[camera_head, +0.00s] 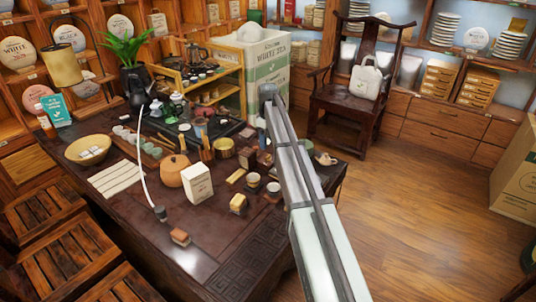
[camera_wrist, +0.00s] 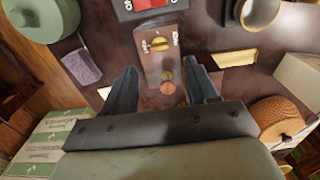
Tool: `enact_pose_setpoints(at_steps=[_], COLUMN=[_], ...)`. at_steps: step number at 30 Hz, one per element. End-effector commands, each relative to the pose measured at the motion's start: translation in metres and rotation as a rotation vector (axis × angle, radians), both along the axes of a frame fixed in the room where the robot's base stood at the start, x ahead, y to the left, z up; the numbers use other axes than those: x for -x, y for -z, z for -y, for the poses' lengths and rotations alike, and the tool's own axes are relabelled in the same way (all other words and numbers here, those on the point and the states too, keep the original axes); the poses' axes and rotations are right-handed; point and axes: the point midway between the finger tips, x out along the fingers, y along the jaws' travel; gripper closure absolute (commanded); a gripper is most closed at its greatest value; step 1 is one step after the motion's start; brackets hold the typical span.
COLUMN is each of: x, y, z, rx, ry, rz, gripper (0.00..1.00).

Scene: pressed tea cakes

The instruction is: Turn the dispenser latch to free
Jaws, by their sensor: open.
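In the wrist view, the dispenser (camera_wrist: 150,62) is a narrow grey-brown panel running between my fingers. A small yellow knob, which looks like the latch (camera_wrist: 160,44), sits on it with small markings beside it, too small to read. A round copper-coloured piece (camera_wrist: 167,88) lies lower on the panel. My gripper (camera_wrist: 161,70) is open, with one dark finger on each side of the panel. I see nothing held, and the latch appears just beyond the fingertips. In the head view, I cannot make out the dispenser or latch, and my arm covers part of the table.
In the wrist view, a red display (camera_wrist: 150,4) is above the panel, a purple-grey block (camera_wrist: 82,66) left and a yellow block (camera_wrist: 235,57) right. In the head view, the dark table (camera_head: 215,262) is crowded with teaware; its front is clearer. A white box (camera_head: 197,184) stands there.

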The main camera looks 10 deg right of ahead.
Motion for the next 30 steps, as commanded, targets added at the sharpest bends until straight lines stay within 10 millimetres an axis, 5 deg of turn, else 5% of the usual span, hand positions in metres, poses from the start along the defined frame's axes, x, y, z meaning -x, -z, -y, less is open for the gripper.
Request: enact_pose_setpoints(at_steps=[13, 27, 30], x=[0.0, 0.0, 0.0], y=[0.064, 0.072, 0.072], z=[0.0, 0.0, 0.0], rx=[0.0, 0.0, 0.0], ry=[0.0, 0.0, 0.0], rz=[0.0, 0.0, 0.0], gripper=[0.43, 0.43, 0.52])
